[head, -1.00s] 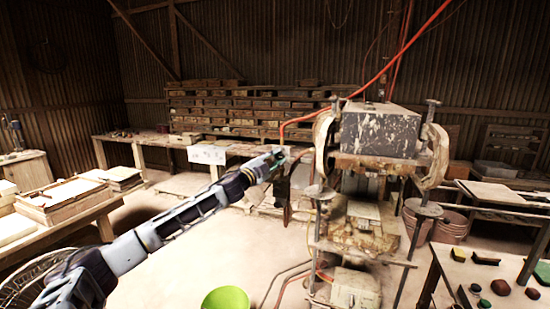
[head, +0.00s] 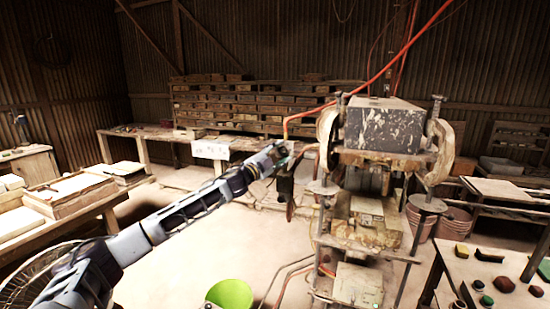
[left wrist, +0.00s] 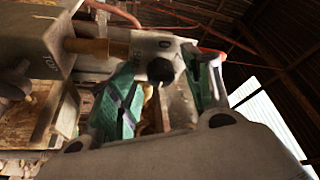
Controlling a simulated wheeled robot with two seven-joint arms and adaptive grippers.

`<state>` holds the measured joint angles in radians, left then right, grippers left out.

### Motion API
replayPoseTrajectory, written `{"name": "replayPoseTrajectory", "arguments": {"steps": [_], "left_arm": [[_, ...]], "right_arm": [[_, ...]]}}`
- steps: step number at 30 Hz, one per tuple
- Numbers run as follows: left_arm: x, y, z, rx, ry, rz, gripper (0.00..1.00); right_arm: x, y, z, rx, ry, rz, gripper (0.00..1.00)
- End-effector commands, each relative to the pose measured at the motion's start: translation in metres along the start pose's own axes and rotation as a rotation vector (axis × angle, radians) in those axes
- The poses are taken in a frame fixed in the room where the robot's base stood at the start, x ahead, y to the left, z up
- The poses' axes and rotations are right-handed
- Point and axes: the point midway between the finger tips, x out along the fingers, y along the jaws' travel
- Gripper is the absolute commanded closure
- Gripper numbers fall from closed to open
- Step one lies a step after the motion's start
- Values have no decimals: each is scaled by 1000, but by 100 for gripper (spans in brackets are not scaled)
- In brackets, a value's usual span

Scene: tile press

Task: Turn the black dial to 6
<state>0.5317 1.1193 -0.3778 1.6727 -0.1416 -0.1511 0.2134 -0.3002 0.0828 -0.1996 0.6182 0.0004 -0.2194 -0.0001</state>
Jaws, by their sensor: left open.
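The black dial (left wrist: 160,70) is a small round knob on a pale grey panel (left wrist: 178,48) in the left wrist view. Its number marks are too small to read. My left gripper (left wrist: 164,76) is open, with one green-padded finger on each side of the dial; I cannot tell whether either touches it. In the head view my left gripper (head: 282,152) is at the left side of the tile press (head: 384,128). The dial cannot be made out there. My right gripper is not in view.
A red-orange hose (head: 420,38) runs down to the press. A green bucket (head: 230,294) stands on the floor in front. A table (head: 482,272) with several small coloured pieces is at right. Wooden benches (head: 85,215) stand at left. Open floor lies left of the press.

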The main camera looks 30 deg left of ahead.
Motion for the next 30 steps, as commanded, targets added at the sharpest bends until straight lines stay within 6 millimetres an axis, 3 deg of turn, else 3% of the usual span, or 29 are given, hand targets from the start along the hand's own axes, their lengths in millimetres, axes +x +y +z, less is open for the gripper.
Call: {"name": "replayPoseTrajectory", "arguments": {"steps": [30], "left_arm": [[-31,1,0,0,-1,2,51]], "right_arm": [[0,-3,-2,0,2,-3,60]]}}
